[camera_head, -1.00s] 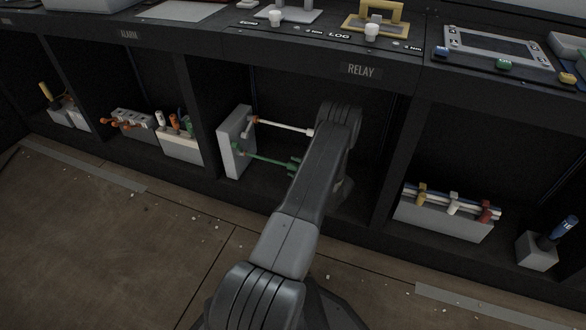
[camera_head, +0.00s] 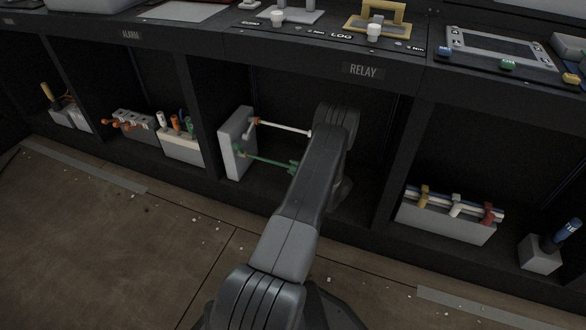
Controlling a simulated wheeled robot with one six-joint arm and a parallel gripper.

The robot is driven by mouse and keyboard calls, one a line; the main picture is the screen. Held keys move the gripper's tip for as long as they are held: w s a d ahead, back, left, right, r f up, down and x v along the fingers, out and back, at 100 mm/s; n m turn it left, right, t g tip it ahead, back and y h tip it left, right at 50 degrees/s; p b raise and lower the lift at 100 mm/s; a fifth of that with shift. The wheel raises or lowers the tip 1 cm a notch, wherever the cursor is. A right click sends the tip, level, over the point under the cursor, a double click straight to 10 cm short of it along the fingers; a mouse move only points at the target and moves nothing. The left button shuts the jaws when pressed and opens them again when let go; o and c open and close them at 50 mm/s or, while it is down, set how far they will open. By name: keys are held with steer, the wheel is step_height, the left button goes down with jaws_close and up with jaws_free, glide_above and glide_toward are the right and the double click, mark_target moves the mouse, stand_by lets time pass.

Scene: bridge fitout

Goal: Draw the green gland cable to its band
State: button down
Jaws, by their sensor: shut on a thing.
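The green gland cable (camera_head: 264,160) runs nearly straight across the RELAY bay, from a pale grey box (camera_head: 238,144) on the left toward my arm. A darker green piece (camera_head: 293,167) shows at its right end, right beside my arm link; I cannot tell whether it is the band or part of the cable end. My arm reaches into the bay, and its link covers most of my gripper. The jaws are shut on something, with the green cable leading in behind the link. The fingertips and the exact hold are hidden.
A white cable (camera_head: 285,128) with an orange part at the box runs above the green one. Left stands a box with coloured plugs (camera_head: 182,149). Right, beyond a divider, are a grey box with coloured clips (camera_head: 445,218) and a blue-handled block (camera_head: 540,254). The desk overhangs the bays.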

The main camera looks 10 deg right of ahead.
steer(key=shift+s+d+b, duration=0.2)
steer(key=shift+s+d, duration=0.25)
steer(key=shift+d, duration=0.15)
steer(key=shift+s+d+b, duration=0.15)
steer(key=shift+s+d, duration=0.25)
steer(key=shift+d, duration=0.2)
steer(key=c, duration=1.1)
jaws_free()
steer(key=p+v, duration=0.2)
steer(key=v, duration=0.5)
steer(key=shift+s+d, duration=0.15)
steer(key=b+x, duration=0.1)
steer(key=x, duration=0.5)
steer(key=shift+w+f+b, duration=0.1)
steer(key=shift+w+b, duration=0.15)
steer(key=shift+b, duration=0.15)
steer(key=shift+w+a, duration=0.5)
steer(key=shift+a, duration=0.1)
